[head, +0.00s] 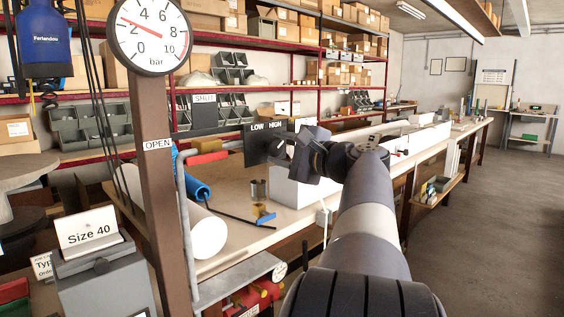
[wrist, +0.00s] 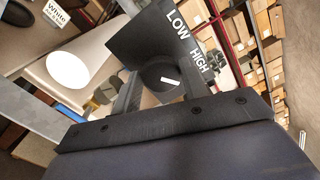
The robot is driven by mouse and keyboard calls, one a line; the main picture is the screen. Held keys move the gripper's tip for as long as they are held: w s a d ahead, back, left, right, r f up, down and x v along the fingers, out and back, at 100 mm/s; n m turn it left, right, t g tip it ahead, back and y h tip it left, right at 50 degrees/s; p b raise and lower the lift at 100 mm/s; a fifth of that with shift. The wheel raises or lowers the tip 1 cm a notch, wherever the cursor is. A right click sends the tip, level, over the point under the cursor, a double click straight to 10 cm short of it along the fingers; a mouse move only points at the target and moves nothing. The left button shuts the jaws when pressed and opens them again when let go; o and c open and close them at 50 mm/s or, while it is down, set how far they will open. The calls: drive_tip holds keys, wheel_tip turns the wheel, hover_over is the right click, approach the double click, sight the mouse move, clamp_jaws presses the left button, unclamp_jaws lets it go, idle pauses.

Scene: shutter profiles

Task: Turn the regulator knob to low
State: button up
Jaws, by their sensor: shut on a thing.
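The regulator panel (head: 262,143) is a dark plate with the white words LOW and HIGH. It also shows in the wrist view (wrist: 150,32), tilted. The regulator knob (wrist: 158,74) is dark and round with a white mark on its face. The mark lies towards the right in the wrist view, its right end closer to HIGH than to LOW. My gripper (wrist: 158,88) has one finger on either side of the knob and is shut on it. In the head view, my gripper (head: 287,150) is at the panel and hides the knob.
A pressure gauge (head: 150,34) hangs on a brown post (head: 160,200) at the left. A workbench (head: 240,235) holds a white roll (head: 203,230) and a blue roll (head: 196,188). Shelves with boxes stand behind. The floor (head: 480,220) at the right is clear.

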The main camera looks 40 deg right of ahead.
drive_tip(key=n+b, duration=0.1)
drive_tip(key=n, duration=0.1)
drive_tip(key=n+b, duration=0.1)
drive_tip(key=b, duration=0.1)
drive_tip(key=n+b, duration=0.1)
drive_tip(key=n, duration=0.1)
drive_tip(key=shift+f+n+b, duration=0.3)
drive_tip(key=shift+f, duration=0.05)
drive_tip(key=n+b, duration=0.3)
drive_tip(key=n, duration=0.2)
drive_tip(key=shift+r+n+b, duration=0.1)
drive_tip(key=shift+n+b, duration=0.2)
drive_tip(key=o, duration=0.9)
drive_tip(key=shift+o, duration=0.2)
drive_tip(key=shift+s, duration=0.15)
drive_tip(key=s, duration=1)
drive_tip(key=shift+s+d, duration=0.25)
drive_tip(key=shift+d, duration=0.2)
drive_tip(key=shift+w, duration=0.1)
